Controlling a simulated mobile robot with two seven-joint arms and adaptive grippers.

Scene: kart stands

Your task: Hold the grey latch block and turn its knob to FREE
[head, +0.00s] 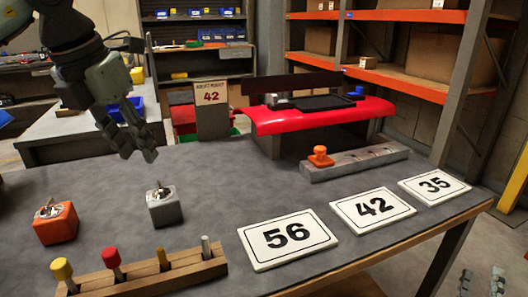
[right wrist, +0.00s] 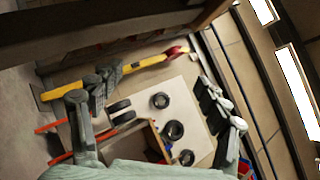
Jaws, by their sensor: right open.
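The grey latch block (head: 166,212) sits on the grey table in the head view, left of centre, with a metal knob (head: 160,191) on top. The knob's setting is too small to read. My left gripper (head: 138,156) hangs above and behind the block, apart from it, fingers spread and empty. My right gripper (head: 481,284) shows only its fingertips at the bottom right corner, beyond the table edge, far from the block. In the right wrist view, its fingers (right wrist: 160,112) are wide apart with nothing held between them.
An orange block (head: 56,224) with a similar knob stands left of the grey one. A wooden rack (head: 150,275) with coloured pegs lies in front. Number cards (head: 290,238), a grey rail (head: 353,162) with an orange knob, and a red kart part (head: 318,118) occupy the right and back.

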